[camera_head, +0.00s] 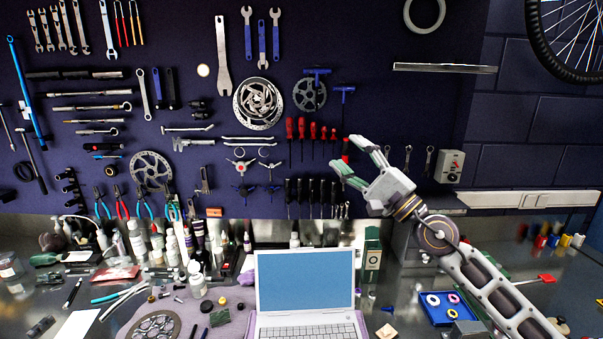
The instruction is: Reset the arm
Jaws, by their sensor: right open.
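My right gripper (356,160) is raised in front of the dark tool wall, above and to the right of the laptop. Its two greenish fingers are spread apart and point up and to the left. Nothing shows between them. My right arm (478,276) reaches in from the lower right corner, over the right part of the bench. My left gripper and left arm do not show in this view.
An open laptop (305,282) stands on the bench in the middle. Bottles (196,280) and small parts crowd the bench to its left. A blue tray (447,306) with rings lies to its right, beside my arm. Screwdrivers (301,128) hang left of the gripper.

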